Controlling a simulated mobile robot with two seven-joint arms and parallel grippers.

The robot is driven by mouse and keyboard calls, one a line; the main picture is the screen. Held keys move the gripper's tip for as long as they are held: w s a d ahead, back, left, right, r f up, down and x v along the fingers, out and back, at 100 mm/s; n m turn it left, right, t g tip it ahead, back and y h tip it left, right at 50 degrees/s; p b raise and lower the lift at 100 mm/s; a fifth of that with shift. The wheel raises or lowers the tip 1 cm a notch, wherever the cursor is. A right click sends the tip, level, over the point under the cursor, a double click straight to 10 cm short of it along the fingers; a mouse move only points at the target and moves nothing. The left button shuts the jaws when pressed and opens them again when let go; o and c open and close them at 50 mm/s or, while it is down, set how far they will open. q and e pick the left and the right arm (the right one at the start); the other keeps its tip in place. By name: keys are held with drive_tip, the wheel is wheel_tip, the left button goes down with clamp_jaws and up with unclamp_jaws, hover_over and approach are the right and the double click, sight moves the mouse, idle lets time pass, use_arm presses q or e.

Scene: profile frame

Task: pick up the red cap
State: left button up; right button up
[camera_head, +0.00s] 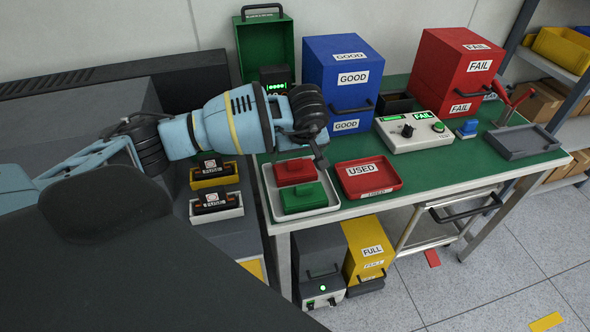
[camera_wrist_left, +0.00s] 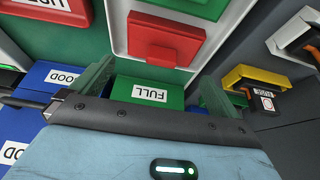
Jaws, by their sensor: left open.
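The red cap (camera_head: 296,171) lies in a white tray (camera_head: 268,196) at the table's left front corner, with a green cap (camera_head: 304,197) in front of it. In the left wrist view the red cap (camera_wrist_left: 165,40) sits in the tray beyond the fingers, with part of the green cap (camera_wrist_left: 195,7) at the top edge. My left gripper (camera_head: 317,156) is above the back right side of the tray, apart from the red cap. Its fingers (camera_wrist_left: 155,82) are open, with nothing held between them. My right gripper is not in view.
A red USED tray (camera_head: 383,188) is right of the white tray. A blue GOOD box (camera_head: 342,50), a red FAIL box (camera_head: 425,70) and an open green case (camera_head: 240,45) stand behind. Two fuse holders (camera_head: 214,173) lie left. A tester (camera_head: 412,138) is to the right.

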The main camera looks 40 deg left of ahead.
sight(295, 160)
use_arm(q)
drive_tip(key=x, duration=0.5)
drive_tip(key=shift+s, duration=0.1)
drive_tip(key=c, duration=0.6)
drive_tip(key=shift+r, duration=5)
drive_tip(key=s+d+m+h, duration=0.1)
drive_tip(key=s+d+m, duration=0.2)
drive_tip(key=d, duration=0.1)
drive_tip(key=s+d+r+m+t+h, duration=0.1)
drive_tip(key=s+d+m, duration=0.2)
drive_tip(key=s+d, duration=0.1)
drive_tip(key=s+d+r+m+h, duration=0.1)
drive_tip(key=s+d+m, duration=0.2)
drive_tip(key=s+d, duration=0.1)
drive_tip(key=shift+s+d+r+m+t+h, duration=0.1)
drive_tip(key=shift+d+m+t+h, duration=0.1)
drive_tip(key=shift+d, duration=0.25)
drive_tip(key=shift+d+r+m+t+h, duration=0.1)
drive_tip(key=shift+d+r+m, duration=0.1)
drive_tip(key=shift+d, duration=0.2)
